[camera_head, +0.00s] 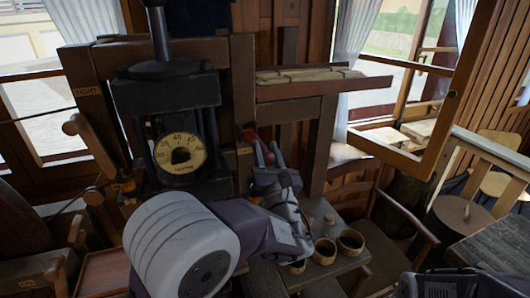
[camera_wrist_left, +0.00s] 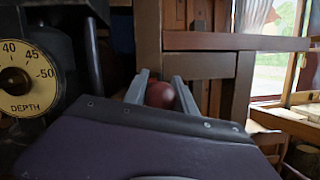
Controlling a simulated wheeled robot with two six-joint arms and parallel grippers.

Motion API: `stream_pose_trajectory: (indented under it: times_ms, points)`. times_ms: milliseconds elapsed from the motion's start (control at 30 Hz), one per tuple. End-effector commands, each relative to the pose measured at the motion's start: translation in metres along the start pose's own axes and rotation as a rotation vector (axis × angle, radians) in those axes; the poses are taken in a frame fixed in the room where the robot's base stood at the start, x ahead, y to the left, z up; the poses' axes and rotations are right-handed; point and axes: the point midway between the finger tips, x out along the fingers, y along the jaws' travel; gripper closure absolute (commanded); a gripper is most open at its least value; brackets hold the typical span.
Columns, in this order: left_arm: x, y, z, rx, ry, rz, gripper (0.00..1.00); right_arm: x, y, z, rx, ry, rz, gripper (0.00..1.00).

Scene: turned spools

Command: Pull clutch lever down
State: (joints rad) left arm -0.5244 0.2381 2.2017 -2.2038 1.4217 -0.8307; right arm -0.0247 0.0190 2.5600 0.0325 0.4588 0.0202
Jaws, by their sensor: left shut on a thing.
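A dark red ball knob (camera_wrist_left: 160,95), which looks like the clutch lever's end, sits between the two grey fingers of my left gripper (camera_wrist_left: 162,92) in the left wrist view. The fingers are shut on its sides. In the head view my left gripper (camera_head: 264,154) is in front of the wooden post, right of the press, with the red knob (camera_head: 270,158) between its fingers. A brighter red part (camera_head: 249,134) shows just above and left of it. The rest of the lever is mostly hidden by the post and my gripper. My right gripper's fingers are not visible.
A dark press with a depth dial (camera_head: 180,153) stands left of my gripper. A wooden shelf (camera_head: 325,87) juts out above right. A wooden lever (camera_head: 90,145) stands at far left near a "TIGHT" label. Small round pots (camera_head: 351,242) are on a bench below right.

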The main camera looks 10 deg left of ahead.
Motion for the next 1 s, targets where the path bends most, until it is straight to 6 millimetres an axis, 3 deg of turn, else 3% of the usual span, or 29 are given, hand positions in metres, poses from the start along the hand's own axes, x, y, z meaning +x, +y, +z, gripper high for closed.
stream_pose_trajectory:
  times_ms: [533, 567, 633, 1000]
  points:
    - [-0.0024, -0.0024, -0.0043, -0.003, 0.002, -0.004, 1.00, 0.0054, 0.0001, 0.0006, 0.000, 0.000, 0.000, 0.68]
    - [-0.0024, -0.0024, -0.0042, -0.003, 0.001, -0.004, 0.65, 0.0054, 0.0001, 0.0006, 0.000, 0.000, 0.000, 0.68]
    - [-0.0023, -0.0023, -0.0041, -0.002, 0.001, -0.004, 0.47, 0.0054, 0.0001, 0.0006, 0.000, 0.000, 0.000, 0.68]
    - [-0.0091, -0.0031, -0.0051, -0.003, -0.001, -0.004, 0.47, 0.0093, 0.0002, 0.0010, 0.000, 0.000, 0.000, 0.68]
